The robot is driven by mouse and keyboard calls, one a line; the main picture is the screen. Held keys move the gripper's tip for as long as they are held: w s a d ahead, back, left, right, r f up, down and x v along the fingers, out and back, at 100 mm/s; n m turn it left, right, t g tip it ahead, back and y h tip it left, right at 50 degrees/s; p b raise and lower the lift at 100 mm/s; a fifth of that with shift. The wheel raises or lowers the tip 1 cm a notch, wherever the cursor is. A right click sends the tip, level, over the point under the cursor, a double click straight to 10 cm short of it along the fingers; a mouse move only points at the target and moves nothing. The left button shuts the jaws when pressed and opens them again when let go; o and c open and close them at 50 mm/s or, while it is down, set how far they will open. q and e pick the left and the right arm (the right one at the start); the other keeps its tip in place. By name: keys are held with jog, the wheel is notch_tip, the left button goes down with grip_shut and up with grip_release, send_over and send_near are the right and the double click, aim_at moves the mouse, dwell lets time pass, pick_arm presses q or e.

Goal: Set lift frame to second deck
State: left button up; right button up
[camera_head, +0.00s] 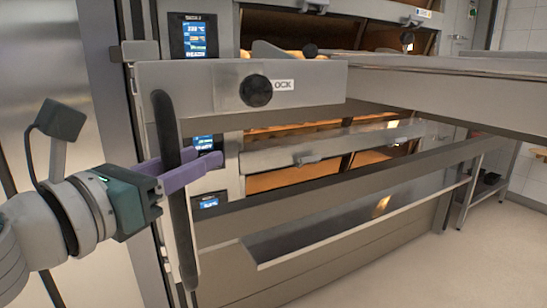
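The lift frame shows as a grey end plate (205,85) with a round black knob (256,91) beside a label reading "OCK". A long black upright handle (172,215) hangs at the plate's left end. My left gripper (196,172) reaches in from the left with its purple fingers at the handle's upper half. The handle hides part of the fingers, so I cannot tell whether they are closed on it. A broad grey loading surface (440,80) extends right from the plate, roughly level with the upper deck. The second deck (290,180) is lower. My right gripper is out of view.
Deck displays (194,40) glow on the oven's left column. Bread (270,50) shows behind the plate. A long lower rail and shelf (360,215) stick out below the frame. A small rack (490,185) stands at the right. The floor (440,270) at front right is clear.

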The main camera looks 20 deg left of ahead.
pick_arm(q)
jog(key=s+a+b, duration=0.1)
jog(key=s+b, duration=0.1)
jog(key=s, duration=0.7)
jog(key=shift+s, duration=0.4)
jog(key=shift+a, duration=0.15)
